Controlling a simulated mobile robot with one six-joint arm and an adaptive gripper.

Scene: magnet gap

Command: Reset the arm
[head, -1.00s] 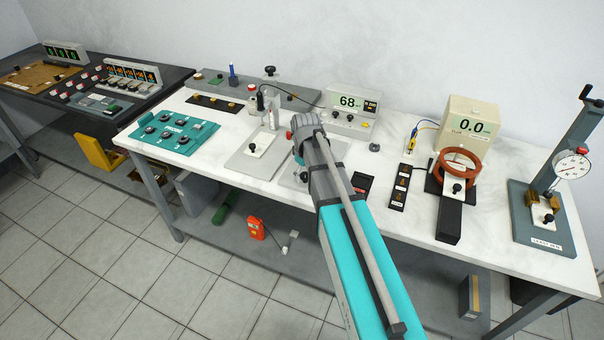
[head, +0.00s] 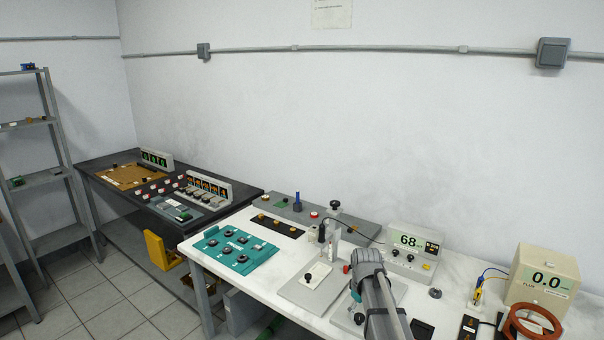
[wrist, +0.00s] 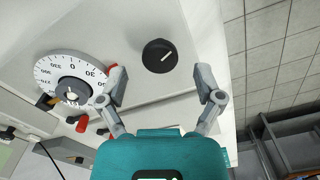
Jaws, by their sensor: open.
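My arm (head: 380,305) reaches over the white bench from the lower right in the head view, its end above the grey plates at the bench's middle. In the wrist view my gripper (wrist: 161,88) is open, its two grey fingers spread apart with nothing between them. A black knob (wrist: 159,56) with a white pointer line sits on a pale plate just beyond the fingertips, apart from them. A white dial (wrist: 72,80) marked in degrees lies left of the fingers. My fingers are hidden in the head view.
On the white bench (head: 462,290) stand a meter reading 68 (head: 412,243), a teal panel (head: 236,248) and a box reading 0.0 (head: 543,280) with a red-brown coil (head: 533,324). A dark table (head: 150,212) stands at left, beside a grey shelf (head: 45,178).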

